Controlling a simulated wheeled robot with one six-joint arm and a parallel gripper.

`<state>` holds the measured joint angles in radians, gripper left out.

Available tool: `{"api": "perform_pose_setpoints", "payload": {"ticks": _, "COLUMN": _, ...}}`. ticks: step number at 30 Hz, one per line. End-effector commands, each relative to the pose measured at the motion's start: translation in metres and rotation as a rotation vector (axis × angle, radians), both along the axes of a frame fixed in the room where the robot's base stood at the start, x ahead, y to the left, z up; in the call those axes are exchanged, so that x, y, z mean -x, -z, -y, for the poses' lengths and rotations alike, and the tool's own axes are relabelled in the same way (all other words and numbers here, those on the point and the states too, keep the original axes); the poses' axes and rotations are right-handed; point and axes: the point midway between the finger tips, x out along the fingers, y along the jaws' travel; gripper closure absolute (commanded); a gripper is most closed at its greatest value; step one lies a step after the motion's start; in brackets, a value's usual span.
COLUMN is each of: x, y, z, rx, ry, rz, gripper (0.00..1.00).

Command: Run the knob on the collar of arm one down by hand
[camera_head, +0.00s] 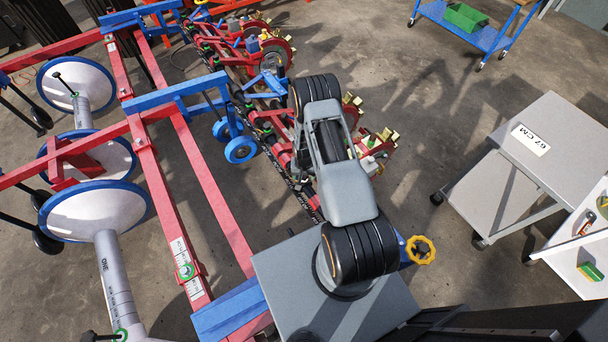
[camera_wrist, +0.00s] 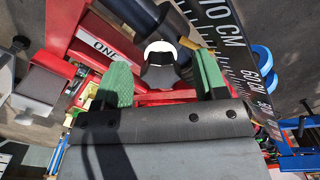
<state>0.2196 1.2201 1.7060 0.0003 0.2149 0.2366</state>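In the wrist view, my gripper (camera_wrist: 162,64) is open, with one green-padded finger on each side of the picture's middle. A dark knob-like piece (camera_wrist: 160,76) with a white rounded top shows in the gap between the fingers. There is visible space on both sides of it, and I cannot tell how deep it sits between the pads. A red part with a white label reading ONE (camera_wrist: 104,47) is left of it. In the head view, a grey tube marked ONE (camera_head: 112,283) lies at lower left; my gripper is hidden by my arm.
A dark scale marked in CM (camera_wrist: 232,50) runs close by the right finger. Red planter units (camera_head: 375,150) stand around my arm in the head view. A grey cart (camera_head: 560,130) is at right, a blue trolley (camera_head: 475,30) at the back. Bare floor lies between them.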

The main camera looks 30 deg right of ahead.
Motion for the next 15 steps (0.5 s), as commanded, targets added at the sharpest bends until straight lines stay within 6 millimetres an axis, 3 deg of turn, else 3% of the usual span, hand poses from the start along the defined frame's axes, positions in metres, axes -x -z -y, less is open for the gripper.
{"api": "perform_pose_setpoints", "payload": {"ticks": 15, "x": 0.0001, "y": -0.0002, "z": 0.0, "rx": 0.0, "ry": 0.001, "rz": -0.001, "gripper": 0.81}}
